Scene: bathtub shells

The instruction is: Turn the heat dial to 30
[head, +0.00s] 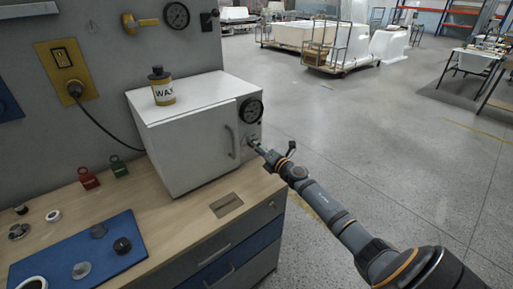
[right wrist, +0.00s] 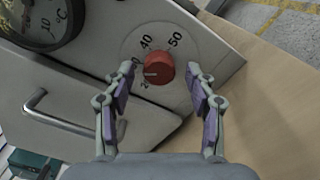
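The heat dial is a red knob (right wrist: 158,68) on the white oven's (head: 190,150) front panel, with 40 and 50 printed around it and lower numbers partly hidden by a finger. A pale mark on the knob points left, toward the low end of the scale; its exact reading is unclear. My right gripper (right wrist: 161,72) is open, with one finger on each side of the knob; contact cannot be told. In the head view my right gripper (head: 257,149) is at the panel below the gauge and hides the dial. My left gripper is not in view.
A round gauge (head: 251,110) sits above the dial, and the oven door handle (head: 231,141) is to its left. A wax can (head: 162,87) stands on the oven. The wooden bench (head: 165,215) holds a blue mat (head: 60,262). Open floor lies right.

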